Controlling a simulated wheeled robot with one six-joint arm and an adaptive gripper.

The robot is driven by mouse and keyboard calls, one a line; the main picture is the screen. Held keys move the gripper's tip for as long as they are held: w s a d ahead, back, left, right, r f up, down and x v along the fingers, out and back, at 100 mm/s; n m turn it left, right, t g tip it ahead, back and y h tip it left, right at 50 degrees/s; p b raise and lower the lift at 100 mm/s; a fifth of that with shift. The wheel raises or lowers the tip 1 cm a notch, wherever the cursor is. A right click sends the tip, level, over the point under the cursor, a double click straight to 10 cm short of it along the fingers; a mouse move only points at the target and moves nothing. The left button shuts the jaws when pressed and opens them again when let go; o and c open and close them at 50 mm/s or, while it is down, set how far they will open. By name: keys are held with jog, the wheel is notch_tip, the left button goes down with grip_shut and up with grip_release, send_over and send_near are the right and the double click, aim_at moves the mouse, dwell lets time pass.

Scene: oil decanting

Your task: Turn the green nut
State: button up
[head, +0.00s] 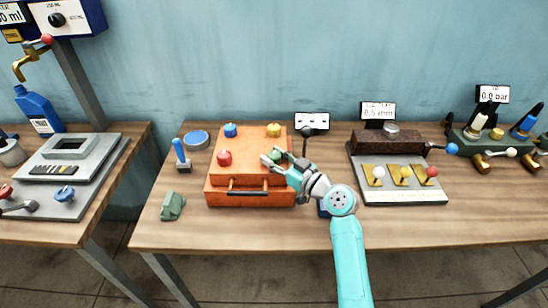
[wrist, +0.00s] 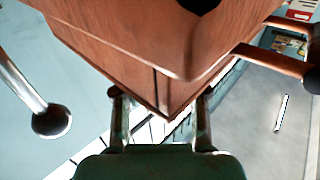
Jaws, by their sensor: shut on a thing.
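The green nut (head: 276,154) is on the right part of the orange box (head: 222,184), which stands on the middle table. My gripper (head: 272,157) reaches it from the right, its fingers around the nut and partly hiding it. In the wrist view, the two fingers (wrist: 161,108) stand apart at the bottom, with a large reddish-brown body filling the top; the nut cannot be made out there.
A red nut (head: 224,158), a blue nut (head: 230,130) and a yellow nut (head: 273,130) sit on the same box. A dark-knobbed lever (head: 307,132) stands close beside my gripper. The table front (head: 225,235) is clear.

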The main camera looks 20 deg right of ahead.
aim_at(274, 154)
jog(key=shift+n+g+y, duration=0.8)
jog(key=shift+n+y, duration=0.1)
jog(key=shift+y, duration=0.2)
jog(key=o, duration=1.2)
jog(key=shift+c, duration=0.2)
notch_tip(274, 154, up, 10)
jog(key=shift+f, duration=0.1)
